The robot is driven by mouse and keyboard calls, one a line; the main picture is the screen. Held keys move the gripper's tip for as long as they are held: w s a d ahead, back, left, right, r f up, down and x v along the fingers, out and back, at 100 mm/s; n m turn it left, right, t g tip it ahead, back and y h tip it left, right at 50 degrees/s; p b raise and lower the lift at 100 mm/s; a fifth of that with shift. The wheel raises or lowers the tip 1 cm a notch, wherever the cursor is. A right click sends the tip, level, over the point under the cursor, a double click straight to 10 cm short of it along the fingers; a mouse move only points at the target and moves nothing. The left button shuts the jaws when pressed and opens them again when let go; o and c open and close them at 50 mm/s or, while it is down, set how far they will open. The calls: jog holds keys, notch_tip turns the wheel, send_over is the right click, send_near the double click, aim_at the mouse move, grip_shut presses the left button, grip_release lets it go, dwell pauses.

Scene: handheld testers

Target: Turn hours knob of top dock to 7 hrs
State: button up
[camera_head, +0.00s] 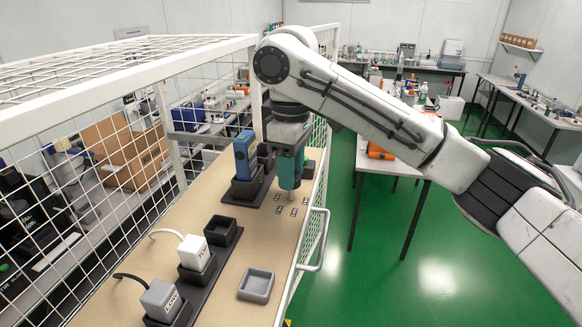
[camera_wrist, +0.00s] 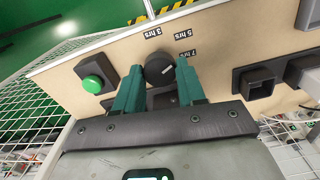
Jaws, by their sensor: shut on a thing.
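The dark round hours knob (camera_wrist: 158,66) shows in the wrist view on the beige board (camera_wrist: 222,47). A pale mark sits on the knob's right side; its exact aim is hard to tell. Printed labels surround it: 3 hrs (camera_wrist: 153,32), 5 hrs (camera_wrist: 184,33) and 7 hrs (camera_wrist: 188,53). My gripper (camera_wrist: 157,73) has its green fingers on both sides of the knob, shut on it. In the head view, my gripper (camera_head: 290,188) reaches down to the far part of the board and hides the knob. A blue tester (camera_head: 244,156) stands upright in a dark dock just left of it.
A green button (camera_wrist: 93,84) in a dark housing lies left of the knob in the wrist view. An empty dark dock (camera_head: 222,231), white block (camera_head: 194,252), grey block (camera_head: 160,299) and grey tray (camera_head: 257,285) are nearer. White wire mesh (camera_head: 95,120) borders the board.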

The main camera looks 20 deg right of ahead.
jog(key=m, duration=0.5)
jog(key=shift+m, duration=0.4)
jog(key=m, duration=0.4)
jog(key=shift+m, duration=0.7)
jog(key=o, duration=1.1)
jog(key=shift+c, duration=0.2)
notch_tip(320, 180, up, 11)
jog(key=b, duration=0.1)
jog(key=shift+f, duration=0.1)
